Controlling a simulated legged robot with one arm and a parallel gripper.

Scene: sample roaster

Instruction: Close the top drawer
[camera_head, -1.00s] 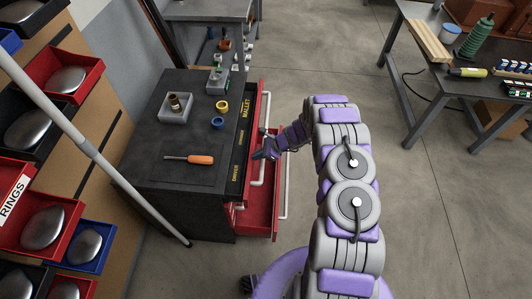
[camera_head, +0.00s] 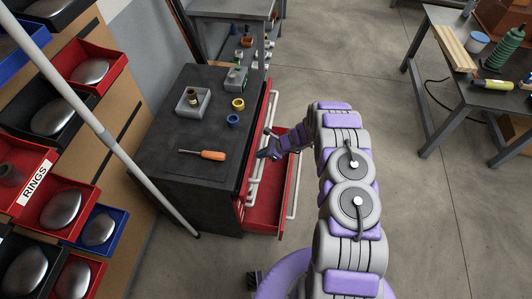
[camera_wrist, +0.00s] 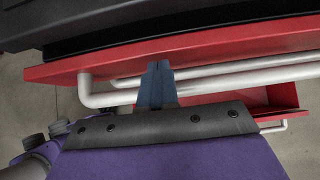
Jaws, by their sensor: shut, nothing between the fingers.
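The black-topped tool cabinet (camera_head: 180,135) stands left of my arm in the head view. Its red top drawer front (camera_head: 262,118) lies close along the cabinet top's edge, and none of the drawer's inside shows. I cannot tell whether a small gap is left. My gripper (camera_head: 263,154) is shut and empty at this front, by the white bar handle. In the wrist view the shut fingers (camera_wrist: 157,86) point at the red drawer front (camera_wrist: 215,42), beside the white handle (camera_wrist: 90,92). Whether they touch it is unclear.
A lower red drawer (camera_head: 265,211) stands open below my gripper. An orange-handled screwdriver (camera_head: 211,155), a grey box (camera_head: 192,103) and blue and yellow rings lie on the cabinet. A bin rack is at left, a workbench (camera_head: 470,90) at right.

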